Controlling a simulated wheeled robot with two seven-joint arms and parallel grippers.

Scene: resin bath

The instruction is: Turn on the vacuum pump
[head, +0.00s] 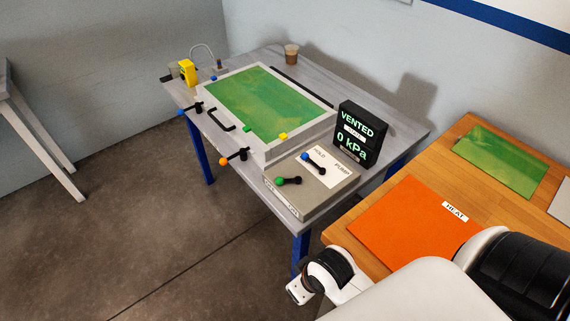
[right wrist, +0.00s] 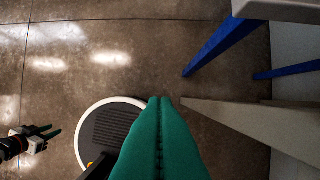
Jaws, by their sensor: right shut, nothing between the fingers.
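The grey pump box (head: 318,199) sits at the near right corner of the grey table. On its top, a blue-knobbed lever (head: 313,162) lies by a white plate reading HOLD and PUMP, and a green-knobbed lever (head: 288,180) lies nearer the front. A black display (head: 358,133) behind it reads VENTED and 0 kPa. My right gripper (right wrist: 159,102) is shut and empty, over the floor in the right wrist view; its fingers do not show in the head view. My left gripper (right wrist: 54,131) shows small at the left of the right wrist view, away from the table; its jaw gap is unclear.
A yellow block and cups stand at the far side. A wooden table (head: 340,242) with an orange HEAT mat (head: 415,222) is at right.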

